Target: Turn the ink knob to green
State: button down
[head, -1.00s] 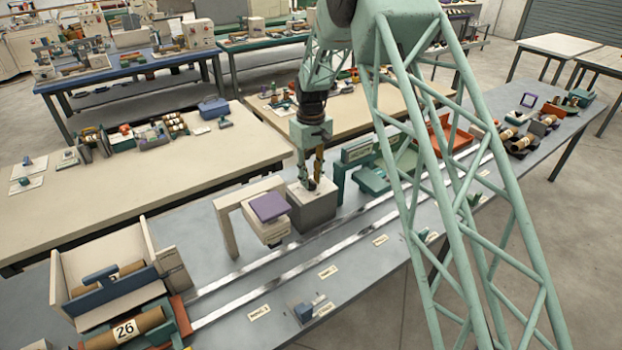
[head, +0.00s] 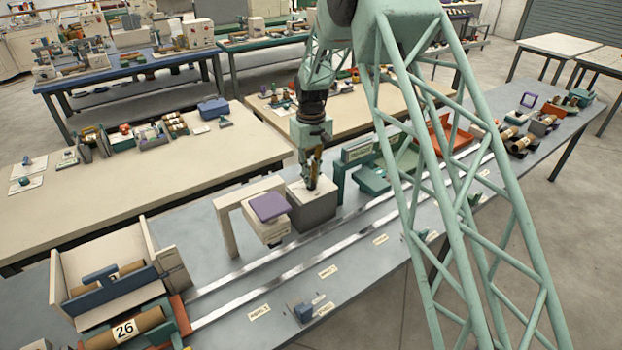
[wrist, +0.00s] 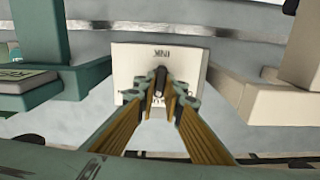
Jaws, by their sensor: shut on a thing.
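The ink box (head: 312,208) is a grey block with a pale top, standing behind the metal rails. Its pale top (wrist: 133,65) shows in the wrist view, with small dark lettering that I cannot read surely. My gripper (head: 311,187) points straight down onto this top. In the wrist view my gripper (wrist: 160,95) is shut on the dark ink knob (wrist: 160,76), which stands up from the top. The fingers hide most of the knob. I cannot tell which colour it points to.
A cream arch with a purple-topped block (head: 269,207) stands close on the left. A green frame (head: 340,182) stands close on the right. Two metal rails (head: 250,283) run along the front. A cream bin (head: 148,240) and a roll marked 26 (head: 125,330) are at the lower left.

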jog(key=m+b, duration=0.1)
jog(key=m, duration=0.4)
jog(key=shift+m+b, duration=0.35)
jog(key=shift+m, duration=2.65)
jog(key=c, duration=2.7)
grip_release()
jog(key=shift+r, duration=0.1)
jog(key=shift+r, duration=5.9)
